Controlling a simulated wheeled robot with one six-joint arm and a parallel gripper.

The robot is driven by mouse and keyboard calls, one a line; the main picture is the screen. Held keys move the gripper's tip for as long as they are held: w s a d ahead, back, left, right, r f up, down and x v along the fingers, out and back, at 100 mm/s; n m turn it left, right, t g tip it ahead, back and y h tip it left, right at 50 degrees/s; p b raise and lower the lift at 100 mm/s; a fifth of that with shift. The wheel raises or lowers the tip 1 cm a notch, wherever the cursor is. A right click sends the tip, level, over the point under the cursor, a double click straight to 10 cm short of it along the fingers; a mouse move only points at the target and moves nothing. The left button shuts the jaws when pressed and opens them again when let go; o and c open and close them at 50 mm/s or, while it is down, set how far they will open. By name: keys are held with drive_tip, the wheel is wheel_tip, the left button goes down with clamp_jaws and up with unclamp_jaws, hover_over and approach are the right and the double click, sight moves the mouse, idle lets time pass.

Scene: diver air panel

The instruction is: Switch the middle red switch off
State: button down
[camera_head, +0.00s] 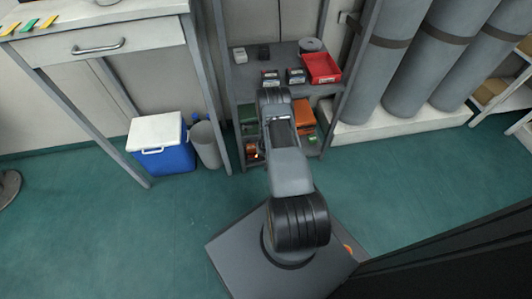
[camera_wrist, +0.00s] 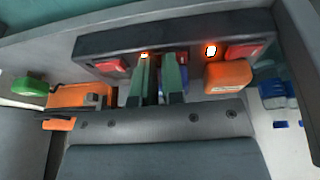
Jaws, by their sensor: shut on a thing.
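In the wrist view a dark panel strip (camera_wrist: 200,36) runs across the top. A red switch (camera_wrist: 110,66) sits on its left part and another red switch (camera_wrist: 243,51) on its right part. A small lit lamp (camera_wrist: 144,55) shows by the left finger, and a brighter lit lamp (camera_wrist: 210,49) shows left of the right switch. The position of the middle switch cannot be seen. In the head view my arm hides the gripper and the panel.
In the wrist view an orange object (camera_wrist: 228,76) lies close right of the fingers, and another orange object (camera_wrist: 80,95) and a green one (camera_wrist: 30,86) lie left. In the head view the shelf unit (camera_head: 240,80) holds a red tray (camera_head: 322,68); a blue cooler (camera_head: 162,143) stands left.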

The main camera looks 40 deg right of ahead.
drive_tip(key=shift+d+f, duration=0.1)
drive_tip(key=shift+f, duration=0.25)
idle(0.5)
drive_tip(key=shift+w+a+p, duration=0.15)
drive_tip(key=shift+a+p, duration=0.2)
drive_tip(key=shift+a, duration=0.05)
drive_tip(key=shift+w+a, duration=0.15)
drive_tip(key=shift+a, duration=0.35)
wheel_tip(320, 180, up, 6)
drive_tip(key=p, duration=0.4)
drive_tip(key=d+p+v, duration=0.1)
drive_tip(key=p+v, duration=0.2)
drive_tip(key=v, duration=0.5)
drive_tip(key=shift+s+r, duration=0.4)
